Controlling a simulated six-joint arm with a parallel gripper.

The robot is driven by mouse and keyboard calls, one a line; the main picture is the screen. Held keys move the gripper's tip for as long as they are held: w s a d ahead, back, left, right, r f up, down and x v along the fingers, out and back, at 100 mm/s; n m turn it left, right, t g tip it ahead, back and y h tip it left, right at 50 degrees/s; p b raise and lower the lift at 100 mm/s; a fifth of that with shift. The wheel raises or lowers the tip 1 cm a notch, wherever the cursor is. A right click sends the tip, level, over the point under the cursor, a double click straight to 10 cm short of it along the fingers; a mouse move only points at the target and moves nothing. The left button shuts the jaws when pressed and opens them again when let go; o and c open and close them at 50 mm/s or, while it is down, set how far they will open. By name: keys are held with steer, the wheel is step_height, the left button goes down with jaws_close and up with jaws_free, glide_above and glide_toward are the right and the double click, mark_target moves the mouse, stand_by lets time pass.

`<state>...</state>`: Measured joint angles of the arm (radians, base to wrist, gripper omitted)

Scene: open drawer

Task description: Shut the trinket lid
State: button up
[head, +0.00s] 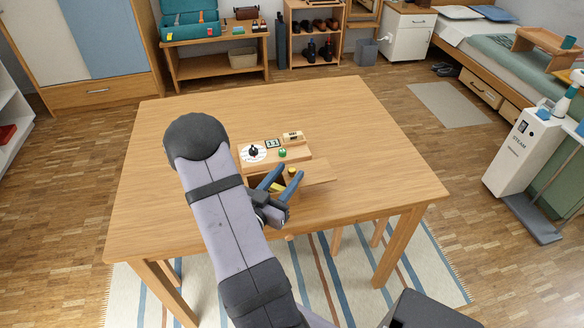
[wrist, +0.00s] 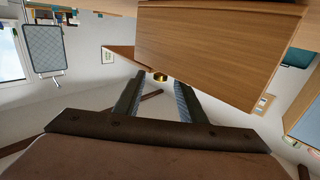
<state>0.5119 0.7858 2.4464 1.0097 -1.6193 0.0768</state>
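A small wooden trinket box (head: 246,165) stands on the table, with small things on top. A flat wooden panel (head: 318,171), which looks like its lid, juts out to the right in the head view. In the wrist view a large wooden panel (wrist: 205,45) fills the upper middle; I cannot tell for certain which part it is. A brass knob (wrist: 160,76) shows between my fingertips there, and as a yellow spot in the head view (head: 292,170). My gripper (head: 290,171) is open, its two blue fingers apart near the knob; contact cannot be told.
On the box top are a white disc (head: 253,153) with a dark object, a small framed piece (head: 273,143), a wooden block (head: 293,137) and a green die (head: 282,153). The table (head: 160,205) is otherwise clear around the box.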

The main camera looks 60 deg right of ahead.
mark_target(290, 172)
steer(key=shift+w+d, duration=0.1)
steer(key=shift+d, duration=1.4)
jaws_close()
steer(key=w+a, duration=0.3)
steer(key=a, duration=0.1)
steer(key=w+a, duration=0.4)
steer(key=shift+w+a, duration=0.1)
steer(key=shift+w, duration=0.1)
jaws_free()
